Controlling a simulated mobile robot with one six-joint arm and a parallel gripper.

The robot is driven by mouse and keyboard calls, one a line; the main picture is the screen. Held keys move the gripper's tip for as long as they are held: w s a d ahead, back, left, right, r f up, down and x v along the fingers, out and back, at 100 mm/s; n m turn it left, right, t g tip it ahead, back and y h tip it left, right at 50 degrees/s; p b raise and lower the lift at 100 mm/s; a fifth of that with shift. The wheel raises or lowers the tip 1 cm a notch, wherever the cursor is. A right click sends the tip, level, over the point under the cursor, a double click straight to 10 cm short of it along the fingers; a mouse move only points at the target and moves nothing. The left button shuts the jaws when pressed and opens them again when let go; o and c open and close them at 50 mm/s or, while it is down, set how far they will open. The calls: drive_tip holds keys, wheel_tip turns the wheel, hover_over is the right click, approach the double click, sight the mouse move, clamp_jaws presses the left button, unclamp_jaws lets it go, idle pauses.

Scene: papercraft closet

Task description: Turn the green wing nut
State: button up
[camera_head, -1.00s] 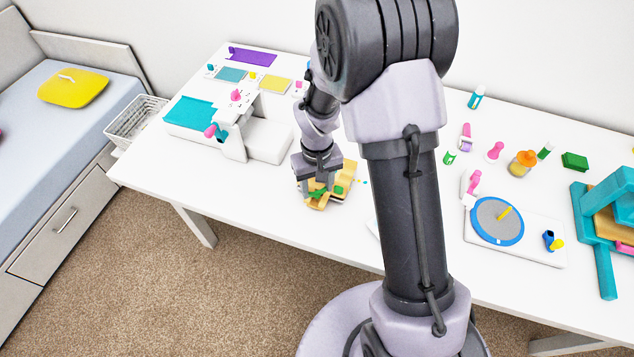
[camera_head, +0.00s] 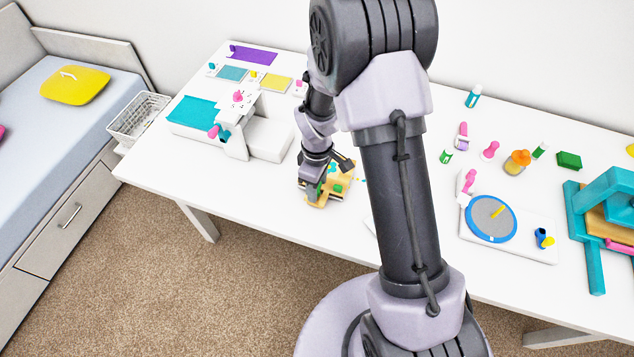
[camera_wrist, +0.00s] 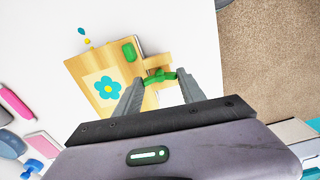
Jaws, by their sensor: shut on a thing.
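The green wing nut (camera_wrist: 160,76) lies between my gripper's fingertips in the wrist view, at the edge of a light wooden press (camera_wrist: 90,68). My gripper (camera_wrist: 161,80) is shut on it, one finger at each end. The press bears a sheet with a blue flower (camera_wrist: 108,87) and a second green piece (camera_wrist: 129,51) farther up. In the head view the wooden press (camera_head: 345,177) sits on the white table below my gripper. The wing nut in the grip is hard to make out there.
A white machine with a teal plate (camera_head: 194,112) stands to the left. Beyond my arm to the right are a blue-rimmed turntable (camera_head: 491,219), small bottles and stamps, and a teal press (camera_head: 594,235). The table's front edge lies close to the wooden press.

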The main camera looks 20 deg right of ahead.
drive_tip(key=shift+n, duration=0.5)
drive_tip(key=o, duration=1.4)
drive_tip(key=shift+c, duration=0.2)
wheel_tip(320, 180, up, 17)
drive_tip(key=p, duration=0.5)
drive_tip(key=shift+r+p, duration=0.2)
drive_tip(key=shift+p, duration=0.2)
